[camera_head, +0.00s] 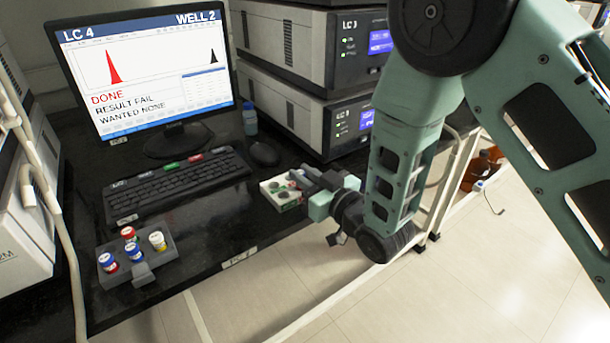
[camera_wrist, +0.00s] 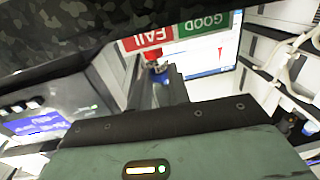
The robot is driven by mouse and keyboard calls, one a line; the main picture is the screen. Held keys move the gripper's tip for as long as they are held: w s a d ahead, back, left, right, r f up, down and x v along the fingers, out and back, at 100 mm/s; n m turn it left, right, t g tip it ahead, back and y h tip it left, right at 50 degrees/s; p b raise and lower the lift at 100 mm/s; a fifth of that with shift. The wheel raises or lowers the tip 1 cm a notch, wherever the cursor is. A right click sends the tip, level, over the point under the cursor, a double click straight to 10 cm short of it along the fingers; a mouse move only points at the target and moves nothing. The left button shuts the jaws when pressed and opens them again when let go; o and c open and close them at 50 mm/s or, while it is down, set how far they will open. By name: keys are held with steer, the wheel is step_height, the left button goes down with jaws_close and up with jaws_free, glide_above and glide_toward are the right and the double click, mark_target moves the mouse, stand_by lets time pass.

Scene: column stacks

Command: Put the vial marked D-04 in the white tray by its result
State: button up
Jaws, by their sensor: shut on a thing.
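My gripper (camera_head: 303,180) is low over the white tray (camera_head: 268,196) at the right end of the black bench. In the wrist view my gripper (camera_wrist: 158,82) is shut on a small vial (camera_wrist: 157,70) with red and blue on it; its marking cannot be read. Red FAIL (camera_wrist: 148,42) and green GOOD (camera_wrist: 205,24) labels show upside down just beyond it. The fingers and arm partly hide the tray, and whether the vial touches it cannot be told. The monitor (camera_head: 150,75) reads LC 4, WELL 2, DONE, RESULT FAIL, WANTED NONE.
A grey rack (camera_head: 160,259) with several capped vials stands at the front left. The bench's front edge is close.

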steer(key=shift+f+b, duration=0.4)
steer(key=shift+f, duration=0.15)
stand_by(0.4)
steer(key=o, duration=0.8)
steer(key=shift+o, duration=0.2)
